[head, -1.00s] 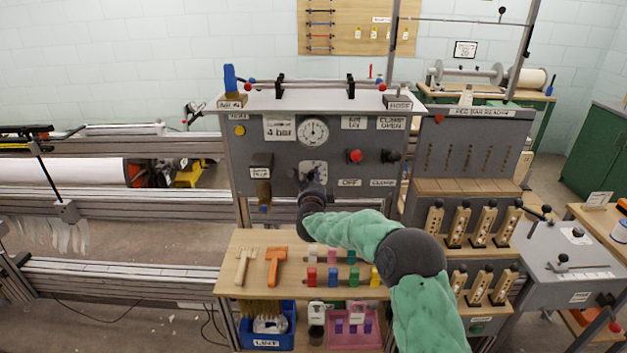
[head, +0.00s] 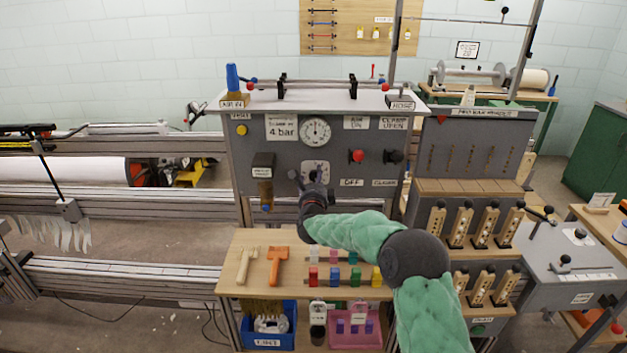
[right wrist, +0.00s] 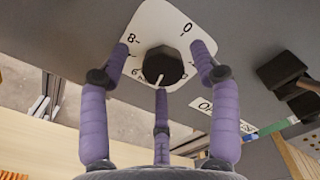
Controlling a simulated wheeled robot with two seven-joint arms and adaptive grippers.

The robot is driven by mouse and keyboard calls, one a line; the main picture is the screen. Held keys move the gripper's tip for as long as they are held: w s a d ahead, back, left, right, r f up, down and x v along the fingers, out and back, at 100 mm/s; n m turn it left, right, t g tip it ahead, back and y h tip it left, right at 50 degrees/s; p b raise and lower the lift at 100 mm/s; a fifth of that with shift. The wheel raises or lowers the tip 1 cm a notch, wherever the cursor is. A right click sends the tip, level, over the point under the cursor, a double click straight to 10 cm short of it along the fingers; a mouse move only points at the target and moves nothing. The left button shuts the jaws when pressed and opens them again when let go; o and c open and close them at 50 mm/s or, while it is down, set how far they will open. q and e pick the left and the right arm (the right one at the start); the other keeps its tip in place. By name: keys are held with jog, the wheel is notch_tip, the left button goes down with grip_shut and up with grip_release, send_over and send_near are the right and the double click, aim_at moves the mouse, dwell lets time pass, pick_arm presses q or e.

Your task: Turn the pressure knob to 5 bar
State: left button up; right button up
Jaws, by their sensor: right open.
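The pressure knob (right wrist: 165,66) is a dark round knob with a pale pointer line, on a white dial plate (right wrist: 150,25) with numbers; 8 and 0 can be read, others are partly covered. My right gripper (right wrist: 162,62) is open, its purple fingers spread around the knob, with no clear grip on it. In the head view, my right gripper (head: 312,182) hides most of the knob and the lower part of the plate (head: 316,167). The round gauge (head: 315,131) sits above, beside a sign reading 4 bar (head: 282,128). The needle is too small to read surely. My left gripper is not in view.
A red button (head: 357,156) and a black knob (head: 393,157) are on the panel to the right. A wooden shelf (head: 235,250) below holds an orange tool (head: 276,266) and small coloured blocks.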

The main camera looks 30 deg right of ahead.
jog(key=v, duration=1.1)
jog(key=shift+a, duration=0.2)
jog(key=shift+s+f, duration=0.1)
